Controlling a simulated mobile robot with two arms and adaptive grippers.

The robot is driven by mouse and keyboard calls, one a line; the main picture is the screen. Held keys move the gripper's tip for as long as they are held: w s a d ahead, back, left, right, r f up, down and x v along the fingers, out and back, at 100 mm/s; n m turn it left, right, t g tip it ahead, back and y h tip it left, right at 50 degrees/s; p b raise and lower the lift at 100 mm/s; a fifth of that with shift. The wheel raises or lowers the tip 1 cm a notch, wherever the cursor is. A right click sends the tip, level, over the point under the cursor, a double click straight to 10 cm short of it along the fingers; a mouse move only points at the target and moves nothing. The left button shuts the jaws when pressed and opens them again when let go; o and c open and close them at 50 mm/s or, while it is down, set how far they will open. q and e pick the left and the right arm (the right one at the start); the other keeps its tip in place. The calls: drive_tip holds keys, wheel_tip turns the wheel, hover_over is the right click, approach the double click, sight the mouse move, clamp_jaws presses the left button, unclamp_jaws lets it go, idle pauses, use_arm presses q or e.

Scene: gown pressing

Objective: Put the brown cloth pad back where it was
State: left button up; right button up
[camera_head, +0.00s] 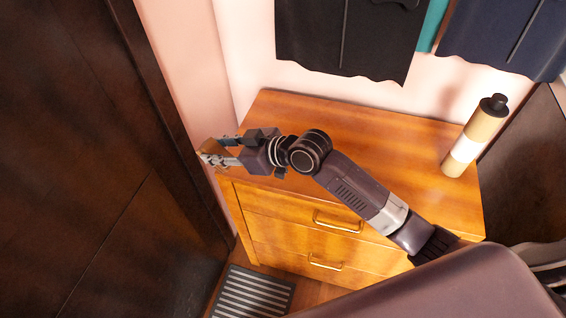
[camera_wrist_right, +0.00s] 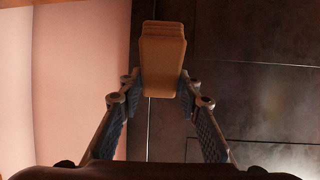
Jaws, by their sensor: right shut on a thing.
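My right gripper (camera_head: 203,150) reaches leftward over the left end of the wooden dresser in the head view. In the right wrist view, its two fingers (camera_wrist_right: 158,92) are shut on the brown cloth pad (camera_wrist_right: 162,62), a tan-brown block held at the fingertips. The pad is in the air, with a pink wall and a dark panel behind it. In the head view the pad is small and mostly hidden by the fingers. My left gripper is not in view.
The wooden dresser (camera_head: 385,135) has a mostly bare top and drawers with brass handles. A cream and tan bottle (camera_head: 467,145) stands at its right end. Dark garments (camera_head: 345,40) hang above. A dark panel (camera_head: 75,150) stands left; a striped grille (camera_head: 252,292) lies on the floor.

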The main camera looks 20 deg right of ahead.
drive_tip(key=w+d+r+n+g+h, duration=0.15)
drive_tip(key=d+r+g+h, duration=0.45)
drive_tip(key=d+r, duration=0.6)
drive_tip(key=f, duration=0.5)
drive_tip(key=f+p, duration=0.1)
drive_tip(key=f, duration=0.9)
drive_tip(key=shift+w+d+f, duration=0.2)
drive_tip(key=shift+w+d, duration=0.1)
drive_tip(key=shift+d, duration=0.1)
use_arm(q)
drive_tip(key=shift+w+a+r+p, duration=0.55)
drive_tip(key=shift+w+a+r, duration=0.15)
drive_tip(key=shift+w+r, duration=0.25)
use_arm(e)
drive_tip(key=shift+f, duration=2.4)
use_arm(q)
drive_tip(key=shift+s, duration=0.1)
use_arm(e)
drive_tip(key=shift+f, duration=0.1)
drive_tip(key=o, duration=1.2)
drive_tip(key=shift+o, duration=0.2)
